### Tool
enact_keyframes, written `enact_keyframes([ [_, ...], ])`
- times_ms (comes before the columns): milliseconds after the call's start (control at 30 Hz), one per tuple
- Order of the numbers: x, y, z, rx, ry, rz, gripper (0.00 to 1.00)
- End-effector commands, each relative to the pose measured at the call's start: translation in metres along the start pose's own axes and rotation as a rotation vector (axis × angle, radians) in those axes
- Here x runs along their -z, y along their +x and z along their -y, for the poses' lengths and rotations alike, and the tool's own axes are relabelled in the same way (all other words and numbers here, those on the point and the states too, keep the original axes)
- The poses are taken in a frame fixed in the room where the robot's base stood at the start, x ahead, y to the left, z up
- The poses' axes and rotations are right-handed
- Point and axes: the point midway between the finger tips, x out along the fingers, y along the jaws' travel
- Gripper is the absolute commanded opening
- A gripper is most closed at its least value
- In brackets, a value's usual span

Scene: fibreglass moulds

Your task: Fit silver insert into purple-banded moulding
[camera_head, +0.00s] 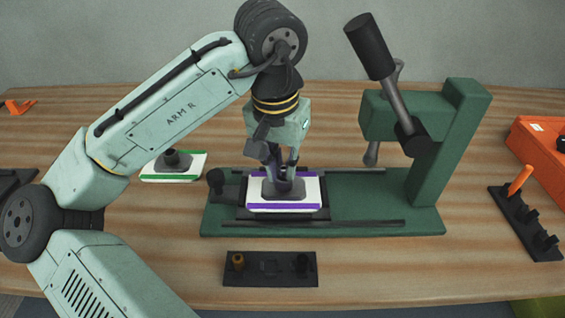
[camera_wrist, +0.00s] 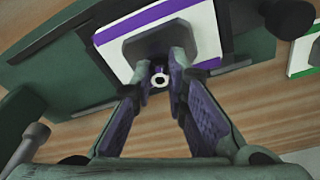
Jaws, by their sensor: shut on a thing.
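The purple-banded moulding (camera_head: 311,190), a white plate with purple edge bands and a dark raised boss, sits on the dark bed of the green press. It also shows at the top of the wrist view (camera_wrist: 205,35). My gripper (camera_head: 282,171) is above the boss, pointing down. In the wrist view its two fingers are shut on the silver insert (camera_wrist: 160,80), a small bright ring with a dark hole. The insert is right at the boss; I cannot tell whether it touches it or is in it. In the head view the fingers mostly hide the insert.
The green press (camera_head: 465,140) has a raised black-gripped lever (camera_head: 370,47) to the right of my gripper. A black holder (camera_head: 270,281) in front carries a brass piece and a black piece. A green-banded moulding (camera_head: 190,163) lies left. An orange case (camera_head: 540,150) stands right.

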Motion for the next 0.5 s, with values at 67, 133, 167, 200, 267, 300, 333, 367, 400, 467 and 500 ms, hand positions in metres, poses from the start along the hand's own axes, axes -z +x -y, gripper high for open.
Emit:
enact_keyframes([
  [67,-0.0002,0.0019,-0.0002,-0.001,0.000,0.000,0.14],
  [133,-0.0002,0.0015,-0.0002,0.000,0.000,0.000,0.19],
  [167,-0.0002,0.0016,-0.0002,0.000,0.000,0.000,0.21],
  [200,-0.0003,0.0016,-0.0002,0.000,0.000,0.001,0.24],
  [267,-0.0003,0.0017,-0.0002,0.000,0.000,0.001,0.28],
  [300,-0.0003,0.0017,-0.0002,0.000,0.000,0.001,0.30],
  [333,-0.0003,0.0017,-0.0002,0.000,0.000,0.001,0.33],
  [367,-0.0003,0.0017,-0.0002,0.000,0.000,0.001,0.34],
  [400,-0.0003,0.0016,-0.0002,0.000,0.000,0.001,0.34],
  [467,-0.0003,0.0015,-0.0002,0.000,0.000,0.001,0.34],
  [500,-0.0003,0.0015,-0.0002,0.000,0.000,0.001,0.34],
])
